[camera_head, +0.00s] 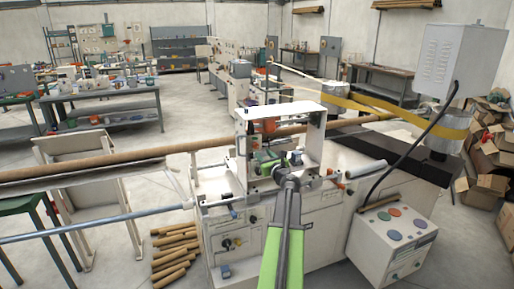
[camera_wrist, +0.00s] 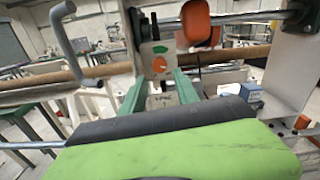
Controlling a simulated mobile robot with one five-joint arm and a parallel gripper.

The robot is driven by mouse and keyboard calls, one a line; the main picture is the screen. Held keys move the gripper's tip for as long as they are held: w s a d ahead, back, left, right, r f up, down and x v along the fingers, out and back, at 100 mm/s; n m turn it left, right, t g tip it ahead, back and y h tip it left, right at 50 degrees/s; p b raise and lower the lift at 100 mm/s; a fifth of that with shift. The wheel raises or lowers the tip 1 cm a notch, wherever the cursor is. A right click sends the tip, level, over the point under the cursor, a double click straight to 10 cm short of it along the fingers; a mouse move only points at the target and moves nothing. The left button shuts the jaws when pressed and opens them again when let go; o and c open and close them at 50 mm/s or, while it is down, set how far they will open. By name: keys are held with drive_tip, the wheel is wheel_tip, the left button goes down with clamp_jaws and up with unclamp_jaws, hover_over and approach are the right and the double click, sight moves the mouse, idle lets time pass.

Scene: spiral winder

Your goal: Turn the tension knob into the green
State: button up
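My gripper (camera_wrist: 160,78) is on the green arm, low in the wrist view.
Above the plate hang an orange part (camera_wrist: 197,22) and a steel bar (camera_wrist: 245,16). A grey crank-like handle (camera_wrist: 66,40) is at left. A button box (camera_head: 392,240) stands at right, and short tubes (camera_head: 175,255) lie on the floor.

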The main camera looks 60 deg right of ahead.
sight(257, 146)
drive_tip(key=x, duration=0.9)
drive_tip(key=shift+w+d, duration=0.1)
drive_tip(key=shift+d, duration=0.05)
clamp_jaws()
